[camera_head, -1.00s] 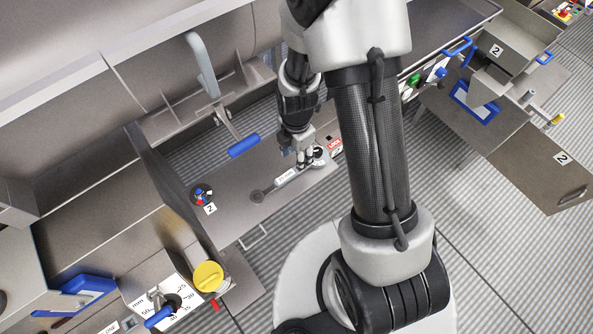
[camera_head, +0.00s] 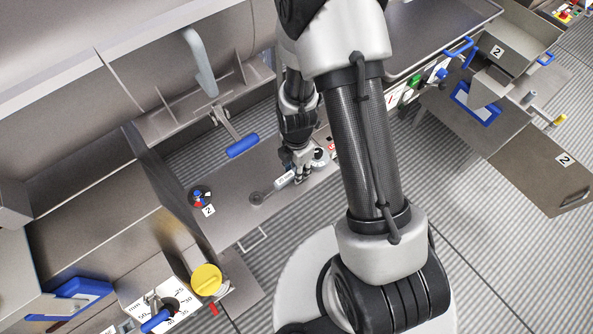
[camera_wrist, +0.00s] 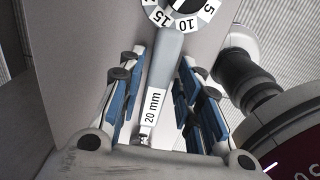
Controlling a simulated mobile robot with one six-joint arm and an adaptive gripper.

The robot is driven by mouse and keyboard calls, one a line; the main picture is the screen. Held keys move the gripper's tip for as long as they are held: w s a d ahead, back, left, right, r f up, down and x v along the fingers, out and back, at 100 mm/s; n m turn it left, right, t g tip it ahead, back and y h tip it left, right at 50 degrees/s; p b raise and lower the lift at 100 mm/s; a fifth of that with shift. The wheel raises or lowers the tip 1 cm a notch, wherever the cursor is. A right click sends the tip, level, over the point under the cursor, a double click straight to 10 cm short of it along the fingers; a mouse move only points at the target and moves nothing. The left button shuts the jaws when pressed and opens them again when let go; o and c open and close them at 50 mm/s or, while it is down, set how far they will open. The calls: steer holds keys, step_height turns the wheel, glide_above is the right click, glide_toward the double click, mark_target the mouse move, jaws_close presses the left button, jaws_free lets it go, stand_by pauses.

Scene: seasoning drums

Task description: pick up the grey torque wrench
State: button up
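The grey torque wrench (camera_head: 284,180) lies on the metal shelf, partly covered by my gripper (camera_head: 301,176) in the head view. My gripper (camera_wrist: 160,68) is open there, with blue-padded fingers on both sides of the shaft and visible gaps between. I cannot tell the exact height of the fingertips over the shelf.
The metal shelf (camera_head: 235,220) has a red-and-blue knob (camera_head: 200,196) marked 2 to the left. A blue-handled lever (camera_head: 242,146) stands behind. A yellow knob (camera_head: 206,280) is at the front left. A dark upright panel (camera_head: 160,180) borders the shelf's left side.

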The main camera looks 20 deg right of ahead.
jaws_close()
stand_by(0.4)
